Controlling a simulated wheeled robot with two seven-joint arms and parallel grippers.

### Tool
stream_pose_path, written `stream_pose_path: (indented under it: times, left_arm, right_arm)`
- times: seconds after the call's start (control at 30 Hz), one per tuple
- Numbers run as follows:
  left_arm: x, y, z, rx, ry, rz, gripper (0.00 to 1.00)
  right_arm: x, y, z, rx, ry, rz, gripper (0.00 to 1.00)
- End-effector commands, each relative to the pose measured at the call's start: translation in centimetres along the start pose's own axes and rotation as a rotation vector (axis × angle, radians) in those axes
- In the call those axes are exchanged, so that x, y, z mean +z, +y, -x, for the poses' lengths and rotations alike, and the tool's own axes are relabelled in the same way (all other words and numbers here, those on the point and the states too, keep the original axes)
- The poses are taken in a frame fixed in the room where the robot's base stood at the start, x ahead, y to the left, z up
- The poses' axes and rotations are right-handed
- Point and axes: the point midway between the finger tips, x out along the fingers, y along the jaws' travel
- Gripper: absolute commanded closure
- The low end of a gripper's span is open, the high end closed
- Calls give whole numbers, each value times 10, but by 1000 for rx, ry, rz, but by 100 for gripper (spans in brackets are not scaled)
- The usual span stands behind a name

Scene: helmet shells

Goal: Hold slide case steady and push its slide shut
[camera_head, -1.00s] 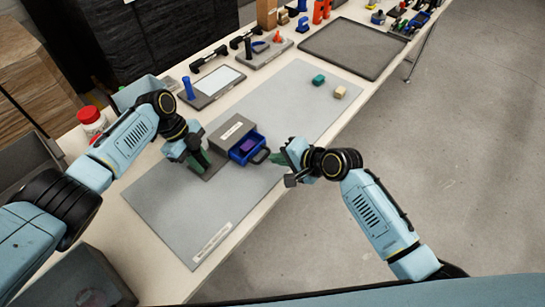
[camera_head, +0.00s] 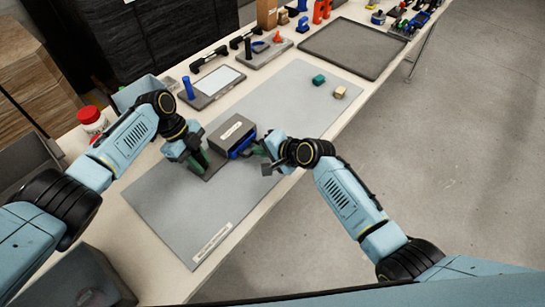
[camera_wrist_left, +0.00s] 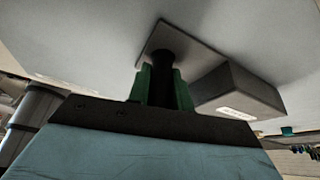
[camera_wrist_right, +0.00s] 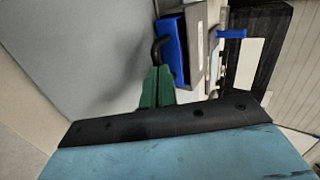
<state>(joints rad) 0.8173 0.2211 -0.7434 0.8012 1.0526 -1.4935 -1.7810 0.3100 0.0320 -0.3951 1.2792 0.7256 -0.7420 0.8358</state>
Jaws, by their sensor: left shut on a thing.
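The grey slide case (camera_head: 231,134) stands on a flat base plate on the grey mat. Its blue slide (camera_head: 241,148) sticks out a little at the front. The right wrist view shows the blue slide front (camera_wrist_right: 174,52) with its black handle (camera_wrist_right: 159,46). My left gripper (camera_head: 200,160) is shut on the dark post (camera_wrist_left: 162,75) rising from the base plate beside the case. My right gripper (camera_head: 262,150) is at the slide's front, its green fingers (camera_wrist_right: 157,85) together at the handle. I cannot tell whether they touch it. The slide's inside is hidden.
The grey mat (camera_head: 285,100) is mostly clear, with a green block (camera_head: 319,79) and a beige block (camera_head: 340,92) towards its far end. A tray with a blue post (camera_head: 188,88) stands behind the case. A red-lidded jar (camera_head: 91,118) stands near my left arm.

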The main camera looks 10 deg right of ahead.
Motion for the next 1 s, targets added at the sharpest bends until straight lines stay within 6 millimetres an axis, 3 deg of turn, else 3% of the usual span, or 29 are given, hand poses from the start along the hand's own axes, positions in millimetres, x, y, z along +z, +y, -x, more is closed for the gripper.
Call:
stream_pose_path:
  times: [0.2, 0.63, 0.77, 1.0]
  left_arm:
    - [-1, 0, 0, 1, 2, -3, 100]
    - [-3, -1, -1, 1, 5, -5, 100]
    - [-3, -1, -1, 0, 4, -5, 100]
    - [-1, 0, 0, 0, 2, -2, 100]
  right_arm:
    - [0, -12, -17, 0, -1, -1, 100]
    - [1, -13, -16, -1, -3, -1, 100]
    - [0, -12, -8, -2, -1, 0, 100]
    - [-1, -12, 25, 0, 2, 1, 100]
